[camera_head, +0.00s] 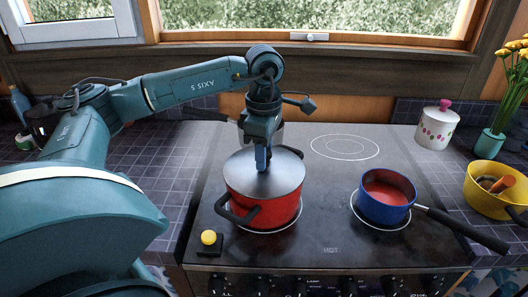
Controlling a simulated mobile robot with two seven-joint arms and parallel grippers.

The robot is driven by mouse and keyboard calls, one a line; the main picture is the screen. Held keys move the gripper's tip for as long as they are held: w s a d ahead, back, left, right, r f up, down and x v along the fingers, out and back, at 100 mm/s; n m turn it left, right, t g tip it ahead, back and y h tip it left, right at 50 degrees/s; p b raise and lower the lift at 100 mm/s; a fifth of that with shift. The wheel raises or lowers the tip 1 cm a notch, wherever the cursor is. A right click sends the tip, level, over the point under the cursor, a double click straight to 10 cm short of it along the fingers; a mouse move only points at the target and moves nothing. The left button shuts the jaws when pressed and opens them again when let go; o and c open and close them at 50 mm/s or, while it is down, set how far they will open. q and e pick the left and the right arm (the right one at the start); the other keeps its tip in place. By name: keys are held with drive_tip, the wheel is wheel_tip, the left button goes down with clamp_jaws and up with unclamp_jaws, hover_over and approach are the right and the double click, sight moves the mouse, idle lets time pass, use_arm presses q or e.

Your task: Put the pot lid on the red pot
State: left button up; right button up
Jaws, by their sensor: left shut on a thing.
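The red pot (262,207) stands on the front left burner of the stove, with black handles at its front left and back right. The grey pot lid (240,178) lies over the pot's mouth and looks about level. I cannot tell whether its rim is fully seated. My left gripper (263,165) points down at the lid's middle and is shut on its knob, which the fingers hide. My right gripper is not in view.
A yellow knob (208,238) sits at the front left. The back right burner is clear.

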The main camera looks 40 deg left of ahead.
use_arm(q)
drive_tip(key=shift+f, duration=0.1)
drive_tip(key=o, duration=0.8)
drive_tip(key=shift+c, duration=0.2)
drive_tip(key=o, duration=0.4)
drive_tip(key=shift+r, duration=0.35)
wheel_tip(320, 180, up, 12)
drive_tip(key=p, duration=0.1)
drive_tip(key=shift+r+p, duration=0.25)
drive_tip(key=shift+p, duration=0.1)
